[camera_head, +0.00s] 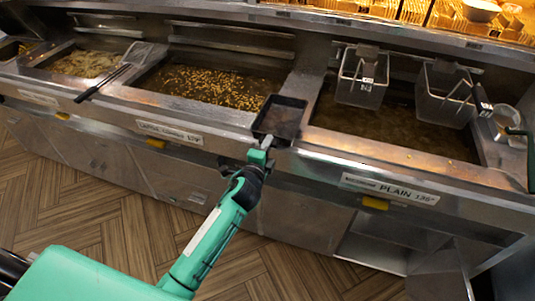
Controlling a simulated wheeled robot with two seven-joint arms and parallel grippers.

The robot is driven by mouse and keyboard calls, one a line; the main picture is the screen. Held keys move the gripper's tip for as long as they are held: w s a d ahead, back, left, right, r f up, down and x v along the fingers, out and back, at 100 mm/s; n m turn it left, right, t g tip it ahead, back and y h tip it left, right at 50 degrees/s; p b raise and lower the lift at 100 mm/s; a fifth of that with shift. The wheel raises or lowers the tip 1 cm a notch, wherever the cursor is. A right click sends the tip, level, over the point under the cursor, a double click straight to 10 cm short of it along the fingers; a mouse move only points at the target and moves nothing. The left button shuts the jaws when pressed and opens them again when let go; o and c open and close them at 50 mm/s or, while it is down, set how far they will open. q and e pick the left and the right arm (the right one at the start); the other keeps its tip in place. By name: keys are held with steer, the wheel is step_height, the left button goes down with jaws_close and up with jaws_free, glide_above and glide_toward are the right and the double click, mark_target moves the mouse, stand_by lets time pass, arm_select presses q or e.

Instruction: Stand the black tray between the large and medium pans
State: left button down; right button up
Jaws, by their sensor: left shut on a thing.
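The black tray (280,117) is a small square dish with a raised rim. It is over the metal divider between the middle frying pan (205,86) and the right frying pan (395,128). It looks roughly level, with its open side up. My left gripper (266,146) is shut on the tray's near edge, at the front of the range. I cannot tell whether the tray rests on the divider or hangs just above it. The right pan looks larger than the middle one, which holds floating yellow pieces. My right gripper does not show.
Two wire baskets (362,80) (445,95) hang at the back of the right pan. A skimmer (137,54) with a dark handle lies across the divider at left. A left pan (88,63) holds pale food. A green piece is at the right edge.

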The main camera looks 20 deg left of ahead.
arm_select(q)
steer(key=shift+f, duration=1.9)
steer(key=shift+f+b, duration=0.25)
steer(key=shift+b, duration=0.2)
steer(key=c, duration=1.5)
jaws_free()
steer(key=shift+r, duration=0.1)
steer(key=shift+o, duration=0.2)
steer(key=s+b, duration=0.2)
steer(key=s, duration=1)
steer(key=shift+a, duration=0.2)
